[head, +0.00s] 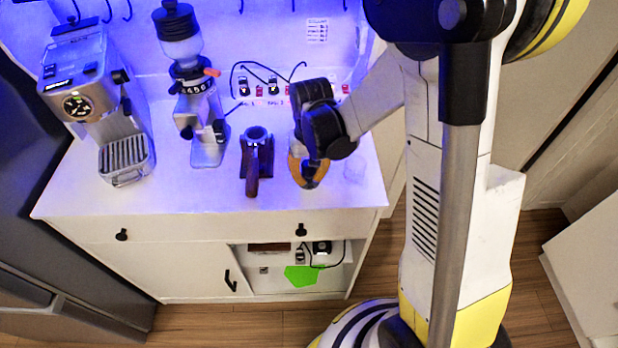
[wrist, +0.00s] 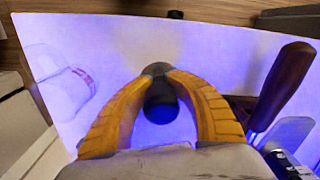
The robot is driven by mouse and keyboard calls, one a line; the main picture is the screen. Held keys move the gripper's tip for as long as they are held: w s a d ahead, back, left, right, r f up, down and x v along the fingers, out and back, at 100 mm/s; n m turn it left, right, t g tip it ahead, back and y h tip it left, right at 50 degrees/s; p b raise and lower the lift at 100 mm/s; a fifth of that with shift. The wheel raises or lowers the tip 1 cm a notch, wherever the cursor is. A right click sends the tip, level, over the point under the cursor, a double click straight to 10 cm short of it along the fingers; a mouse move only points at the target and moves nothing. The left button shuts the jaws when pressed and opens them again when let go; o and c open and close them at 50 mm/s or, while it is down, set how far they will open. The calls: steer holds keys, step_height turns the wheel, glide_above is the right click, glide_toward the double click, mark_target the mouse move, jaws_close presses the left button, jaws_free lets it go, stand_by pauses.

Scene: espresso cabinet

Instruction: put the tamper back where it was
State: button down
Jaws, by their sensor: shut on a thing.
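My gripper (head: 307,172) is above the right part of the white counter, pointing down. In the wrist view its yellow fingers (wrist: 160,78) are closed around the tamper (wrist: 160,106), a dark piece with a rounded grey top between the fingertips. In the head view the gripper mostly hides the tamper. I cannot tell whether its base touches the counter. Left of the gripper, the portafilter (head: 253,172) rests in a dark stand (head: 266,158), its brown handle towards the front; the handle also shows at the right of the wrist view (wrist: 285,82).
The grinder (head: 205,135) and espresso machine (head: 97,110) are further left. Sockets and cables (head: 270,86) are on the back wall. The counter's front strip (head: 200,200) is clear.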

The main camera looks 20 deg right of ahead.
steer(key=shift+s, duration=0.1)
steer(key=shift+f, duration=0.2)
steer(key=c, duration=1.2)
jaws_free()
steer(key=shift+r, duration=0.1)
step_height(320, 180, up, 12)
steer(key=p, duration=0.3)
steer(key=shift+d+r+p, duration=0.1)
steer(key=shift+r+p, duration=0.05)
steer(key=shift+p, duration=0.15)
steer(key=shift+s+r+n+t, duration=0.1)
steer(key=shift+s+r+t, duration=1.1)
steer(key=shift+s+r, duration=0.7)
steer(key=shift+s+r+n+t, duration=0.1)
steer(key=shift+s+r+t, duration=1.3)
steer(key=shift+s, duration=0.85)
steer(key=shift+s+r+n+t, duration=0.1)
steer(key=shift+s+r+t, duration=0.9)
steer(key=shift+s+r, duration=1)
